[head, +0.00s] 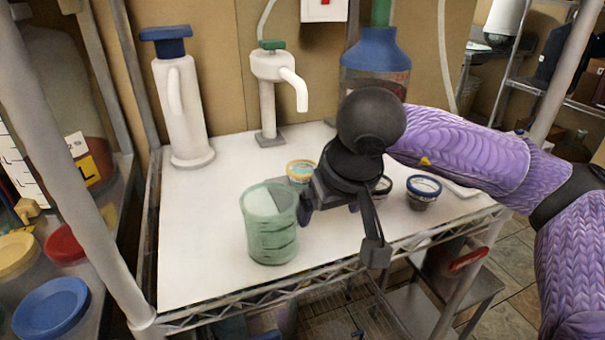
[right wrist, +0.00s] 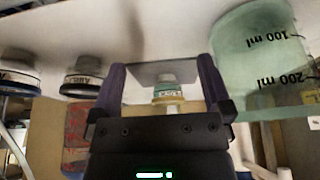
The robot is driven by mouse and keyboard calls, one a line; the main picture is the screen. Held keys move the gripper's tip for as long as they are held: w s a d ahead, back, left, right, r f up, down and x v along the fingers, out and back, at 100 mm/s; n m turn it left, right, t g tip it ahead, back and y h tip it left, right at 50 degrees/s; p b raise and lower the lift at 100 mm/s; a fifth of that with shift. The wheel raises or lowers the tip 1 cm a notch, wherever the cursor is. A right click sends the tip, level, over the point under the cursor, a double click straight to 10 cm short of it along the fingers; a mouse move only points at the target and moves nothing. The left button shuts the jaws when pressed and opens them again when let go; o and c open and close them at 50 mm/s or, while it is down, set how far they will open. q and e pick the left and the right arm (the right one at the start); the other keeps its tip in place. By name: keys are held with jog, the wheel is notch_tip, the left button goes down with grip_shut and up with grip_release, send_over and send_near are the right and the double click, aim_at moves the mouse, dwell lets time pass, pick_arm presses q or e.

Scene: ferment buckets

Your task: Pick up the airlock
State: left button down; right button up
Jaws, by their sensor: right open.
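I cannot pick out the airlock for certain; the small labelled jars are the likeliest things. A yellow-rimmed jar (head: 301,170) with pale teal contents stands on the white shelf top, behind the green measuring cup (head: 270,240). My right gripper (head: 340,226) is open, above the shelf to the right of that cup. In the right wrist view the yellow-rimmed jar (right wrist: 167,103) shows between the two open fingers, farther off and not touched. A dark-rimmed jar (head: 383,186) is partly hidden by my right gripper. A blue-rimmed jar (head: 424,186) stands at right. My left gripper is out of view.
A white dispenser with a blue top (head: 176,110) and a white tap pump (head: 268,95) stand at the back. A large blue-shouldered bottle (head: 376,55) stands behind my right arm. A metal post (head: 75,160) rises at left. The shelf's front left is clear.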

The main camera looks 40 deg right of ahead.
aim_at(302, 173)
jog(key=w, duration=0.3)
jog(key=w+d, duration=0.1)
jog(key=w, duration=0.2)
jog(key=shift+d+b, duration=0.2)
jog(key=shift+b, duration=0.2)
jog(key=w, duration=0.2)
jog(key=w+d, duration=0.1)
jog(key=w, duration=0.1)
jog(key=shift+w+f+b, duration=0.1)
jog(key=shift+w+b, duration=0.1)
jog(key=shift+b, duration=0.2)
jog(key=shift+w+d+f+b, duration=0.1)
jog(key=shift+w+f+b, duration=0.1)
jog(key=shift+f+b, duration=0.35)
jog(key=shift+r, duration=0.1)
jog(key=shift+c, duration=0.3)
jog(key=shift+c, duration=1.1)
jog(key=c, duration=1)
